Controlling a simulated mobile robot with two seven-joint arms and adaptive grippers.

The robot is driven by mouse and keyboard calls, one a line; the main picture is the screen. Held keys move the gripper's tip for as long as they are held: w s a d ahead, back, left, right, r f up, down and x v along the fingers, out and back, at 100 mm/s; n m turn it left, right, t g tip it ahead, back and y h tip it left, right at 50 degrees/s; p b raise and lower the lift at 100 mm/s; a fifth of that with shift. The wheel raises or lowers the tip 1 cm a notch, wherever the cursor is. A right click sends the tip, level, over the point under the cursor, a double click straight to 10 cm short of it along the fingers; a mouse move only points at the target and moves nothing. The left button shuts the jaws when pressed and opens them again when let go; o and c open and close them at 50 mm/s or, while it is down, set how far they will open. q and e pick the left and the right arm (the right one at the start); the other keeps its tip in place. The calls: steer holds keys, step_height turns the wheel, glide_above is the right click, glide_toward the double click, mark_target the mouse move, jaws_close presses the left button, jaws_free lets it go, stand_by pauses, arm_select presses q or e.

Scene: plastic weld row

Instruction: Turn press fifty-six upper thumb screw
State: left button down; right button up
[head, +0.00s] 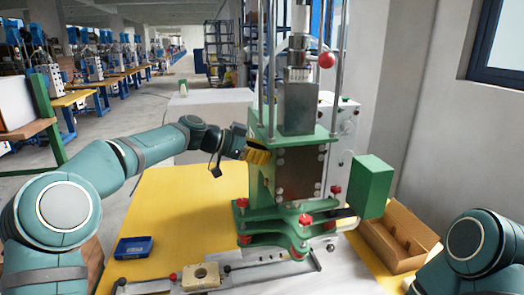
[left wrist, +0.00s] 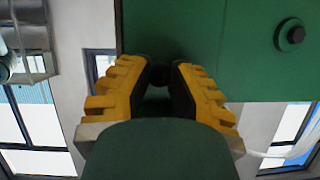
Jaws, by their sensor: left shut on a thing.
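The green press (head: 262,180) stands on the yellow table, with a steel column above its head. My left gripper (head: 258,152), with yellow ribbed fingers, is at the left side of the press's green head. In the left wrist view its fingers are closed around a small dark knob, the upper thumb screw (left wrist: 160,76), against the green face. The fingers hide most of the screw, and its turn angle cannot be told. In the head view the screw is hidden by the gripper. My right arm shows only at the lower right, and its gripper is out of view.
Red star knobs (head: 306,220) stick up from the green lower clamp. A green box (head: 373,187) juts out at the press's right. A cardboard box (head: 394,238) stands at the right and a blue tray (head: 133,247) lies on the yellow table (head: 178,205), which is bare behind the tray.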

arm_select(q)
steer(key=shift+w+r+n+g+h+p, duration=0.1)
steer(key=shift+n+g+h+p, duration=0.2)
steer(key=shift+n+g+p, duration=0.9)
steer(key=shift+w+r+n+g+h+p, duration=0.1)
steer(key=shift+n+h+p, duration=0.2)
steer(key=shift+n+p, duration=1.05)
steer(key=shift+m+p, duration=0.55)
steer(key=c, duration=1.1)
jaws_free()
steer(key=shift+d, duration=0.1)
steer(key=o, duration=0.3)
steer(key=shift+d+f, duration=0.1)
steer(key=shift+o, duration=0.2)
